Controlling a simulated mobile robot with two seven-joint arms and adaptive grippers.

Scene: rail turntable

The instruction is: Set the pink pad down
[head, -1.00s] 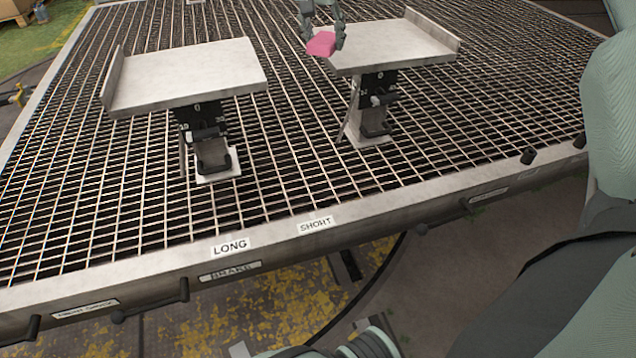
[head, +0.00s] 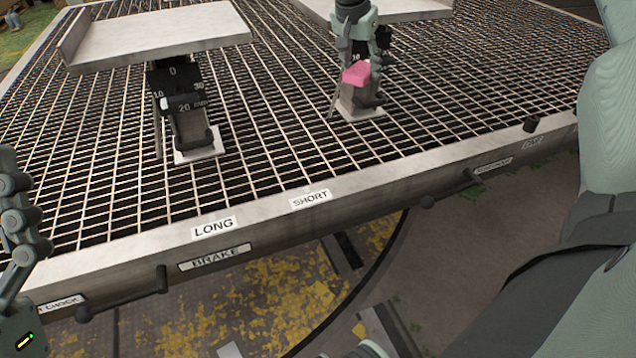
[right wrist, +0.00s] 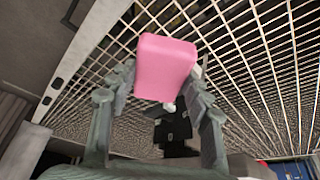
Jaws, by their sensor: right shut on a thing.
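The pink pad (head: 356,74) is a small soft-looking block. My right gripper (head: 362,68) is shut on it, and the pad shows in front of the stand under the right metal plate. In the right wrist view the pad (right wrist: 165,68) sits between the two fingers, with the grating behind it. It appears held above the grating; its exact height is hard to tell. My left gripper (head: 20,225) shows partly at the left edge, apart from the pad; its opening is unclear.
The left metal plate (head: 150,35) stands on a stand with a numbered scale (head: 180,100). The right plate (head: 400,10) is partly hidden by my arm. The grating (head: 270,130) is open between the stands. Its front rim carries LONG (head: 214,228) and SHORT (head: 311,198) labels.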

